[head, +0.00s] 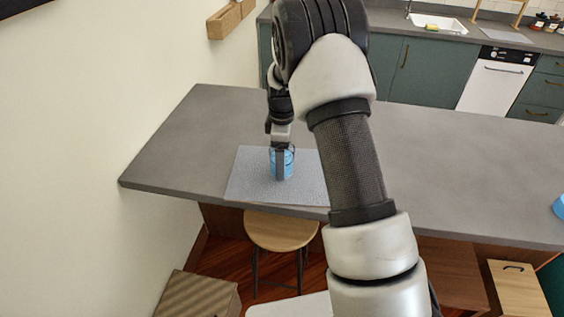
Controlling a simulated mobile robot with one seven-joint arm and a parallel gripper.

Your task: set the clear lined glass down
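The glass (289,163) looks clear with a blue tint. It is in the head view, upright over the grey placemat (246,180) on the counter. My gripper (281,165) points straight down at it. One dark finger overlaps the front of the glass; the other is not clearly seen. I cannot tell whether the fingers press on the glass or stand slightly apart from it. The glass base is at or very near the mat; any small gap is too fine to see.
The grey counter (190,130) is bare left of the mat. My arm hides part of the counter and the mat's right end. A round wooden stool (280,230) stands below the front edge. A blue object (560,207) is at the far right edge.

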